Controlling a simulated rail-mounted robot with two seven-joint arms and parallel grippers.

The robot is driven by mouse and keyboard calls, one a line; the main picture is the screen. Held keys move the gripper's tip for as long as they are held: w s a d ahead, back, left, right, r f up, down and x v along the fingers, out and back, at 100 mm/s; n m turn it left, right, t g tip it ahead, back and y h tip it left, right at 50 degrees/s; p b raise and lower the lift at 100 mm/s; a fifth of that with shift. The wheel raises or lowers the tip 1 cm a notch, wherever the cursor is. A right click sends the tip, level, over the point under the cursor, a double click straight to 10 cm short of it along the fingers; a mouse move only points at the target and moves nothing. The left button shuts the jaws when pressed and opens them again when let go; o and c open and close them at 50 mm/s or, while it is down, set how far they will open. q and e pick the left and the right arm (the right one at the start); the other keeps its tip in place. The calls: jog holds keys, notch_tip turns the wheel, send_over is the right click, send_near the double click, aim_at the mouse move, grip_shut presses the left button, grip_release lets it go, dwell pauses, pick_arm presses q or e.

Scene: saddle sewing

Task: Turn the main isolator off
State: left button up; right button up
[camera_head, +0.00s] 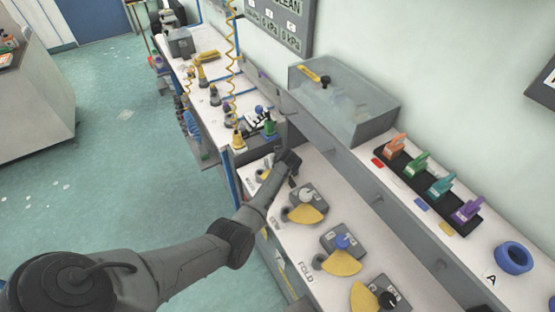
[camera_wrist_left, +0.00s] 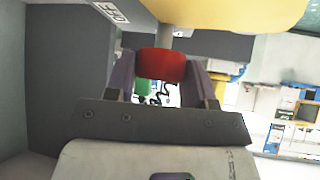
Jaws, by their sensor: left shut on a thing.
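In the left wrist view a red knob (camera_wrist_left: 159,64) sits between the two fingers of my left gripper (camera_wrist_left: 160,78), which is shut on it. A grey box (camera_wrist_left: 65,60) with a white label (camera_wrist_left: 112,10), only partly readable, is beside the knob. In the head view my left gripper (camera_head: 291,178) is low over the white bench, at the far end of the row of control boxes. There the arm and gripper hide the knob and most of its box. How far the knob is turned cannot be told. My right gripper is not in view.
Nearer control boxes have a white knob (camera_head: 306,194), a blue knob (camera_head: 342,241) and a black knob (camera_head: 387,300), with yellow plates. A clear case (camera_head: 340,100) and a black rack (camera_head: 405,165) of coloured handles stand on the shelf. A blue ring (camera_head: 514,257) lies nearer.

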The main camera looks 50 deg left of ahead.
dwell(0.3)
pick_arm(q)
jog(key=o, duration=1.3)
jog(key=shift+c, duration=0.2)
jog(key=p+v, duration=0.2)
jog(key=v, duration=1.1)
jog(key=shift+s+d+r, duration=0.15)
jog(key=shift+d+r, duration=0.1)
